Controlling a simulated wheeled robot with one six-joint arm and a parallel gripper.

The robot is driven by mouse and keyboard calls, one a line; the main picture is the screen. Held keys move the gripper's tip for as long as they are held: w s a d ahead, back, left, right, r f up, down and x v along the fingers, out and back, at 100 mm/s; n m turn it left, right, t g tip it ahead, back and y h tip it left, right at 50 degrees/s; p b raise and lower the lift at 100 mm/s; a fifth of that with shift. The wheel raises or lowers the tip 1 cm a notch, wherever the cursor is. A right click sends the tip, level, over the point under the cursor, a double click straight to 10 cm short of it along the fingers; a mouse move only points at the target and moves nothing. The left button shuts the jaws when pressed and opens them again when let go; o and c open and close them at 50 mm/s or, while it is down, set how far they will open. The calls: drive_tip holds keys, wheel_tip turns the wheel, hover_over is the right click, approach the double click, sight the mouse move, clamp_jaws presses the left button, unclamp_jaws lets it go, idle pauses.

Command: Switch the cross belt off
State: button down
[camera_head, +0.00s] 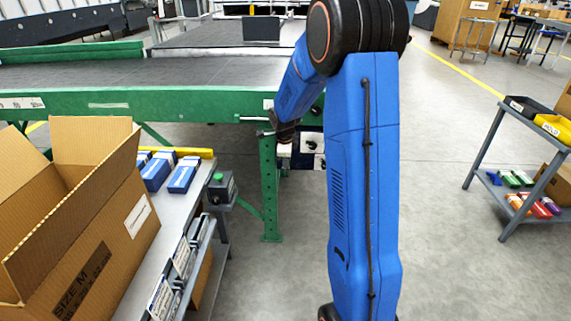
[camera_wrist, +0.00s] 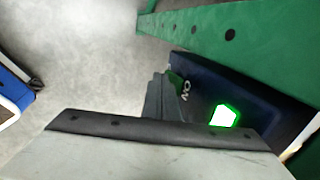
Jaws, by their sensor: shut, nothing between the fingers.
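The cross belt's green side frame (camera_head: 150,103) runs across the head view. A dark control box with white panels (camera_head: 308,148) is on it, partly hidden behind my arm. In the wrist view a dark blue panel (camera_wrist: 215,85) carries an "ON" label and a brightly lit green lamp (camera_wrist: 223,116). My gripper (camera_head: 268,127) is at the frame, just left of the box. In the wrist view its dark grey fingers (camera_wrist: 162,98) are together, close beside the "ON" label. I cannot tell whether they touch the panel. The switch handle is not clearly visible.
A green post (camera_head: 269,190) stands below the frame. A trolley (camera_head: 486,150) stands right. The floor between is clear.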

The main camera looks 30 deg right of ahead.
drive_tip(key=shift+w+d+f, duration=0.1)
drive_tip(key=shift+w+f, duration=0.05)
idle(0.3)
drive_tip(key=shift+r, duration=0.85)
